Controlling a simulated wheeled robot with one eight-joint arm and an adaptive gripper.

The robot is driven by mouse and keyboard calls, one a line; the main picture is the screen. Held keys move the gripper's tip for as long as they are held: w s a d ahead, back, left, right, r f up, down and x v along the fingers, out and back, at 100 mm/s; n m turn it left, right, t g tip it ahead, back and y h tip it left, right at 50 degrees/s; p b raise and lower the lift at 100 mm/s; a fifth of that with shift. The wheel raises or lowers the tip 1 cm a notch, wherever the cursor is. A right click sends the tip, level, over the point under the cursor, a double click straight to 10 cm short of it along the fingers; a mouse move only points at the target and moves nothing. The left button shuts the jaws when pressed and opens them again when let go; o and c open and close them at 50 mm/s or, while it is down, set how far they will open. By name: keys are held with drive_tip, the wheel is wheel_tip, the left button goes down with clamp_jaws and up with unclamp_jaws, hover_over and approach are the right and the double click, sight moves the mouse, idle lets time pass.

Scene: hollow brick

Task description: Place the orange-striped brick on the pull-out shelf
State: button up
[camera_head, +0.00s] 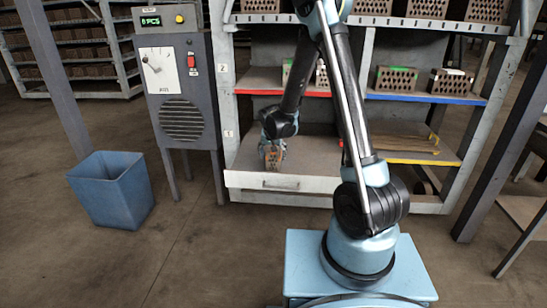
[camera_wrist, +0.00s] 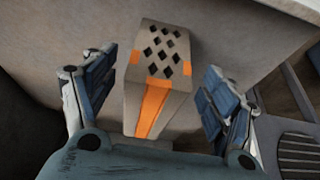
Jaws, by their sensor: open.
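The orange-striped brick (camera_wrist: 162,85) is grey-beige with diamond-shaped holes and orange stripes. In the wrist view it stands between the two blue-padded fingers of my gripper (camera_wrist: 155,95), which is open with a gap on each side. In the head view the brick (camera_head: 273,161) shows small below my gripper (camera_head: 272,146), at the left part of the pull-out shelf (camera_head: 310,184). The shelf's pale surface (camera_wrist: 245,35) lies behind the brick in the wrist view. The brick appears upright on the shelf; its underside is hidden.
The rack behind has a red-edged shelf (camera_head: 258,85) and a blue-edged shelf (camera_head: 425,98) holding bricks. A yellow-edged shelf (camera_head: 425,158) is at right. A grey control cabinet (camera_head: 180,90) and a blue bin (camera_head: 112,192) stand left. The floor in front is clear.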

drive_tip(key=v, duration=1)
drive_tip(key=shift+s+r, duration=0.2)
drive_tip(key=shift+r, duration=0.1)
drive_tip(key=s+d+r+g, duration=0.1)
drive_tip(key=s+d+r, duration=0.4)
drive_tip(key=s+d, duration=0.3)
drive_tip(key=s+d+r, duration=0.4)
drive_tip(key=s+d, duration=0.2)
drive_tip(key=d, duration=0.4)
drive_tip(key=s+d+f, duration=0.1)
drive_tip(key=s+d, duration=0.2)
drive_tip(key=s, duration=0.3)
drive_tip(key=s+d+f, duration=0.1)
drive_tip(key=s+d, duration=0.2)
drive_tip(key=s, duration=0.4)
drive_tip(key=s+d+f+g, duration=0.1)
drive_tip(key=s+d+f, duration=0.1)
drive_tip(key=s, duration=0.5)
drive_tip(key=shift+d+n, duration=0.3)
drive_tip(key=shift+d, duration=0.6)
drive_tip(key=shift+w+f, duration=0.25)
drive_tip(key=shift+w, duration=0.2)
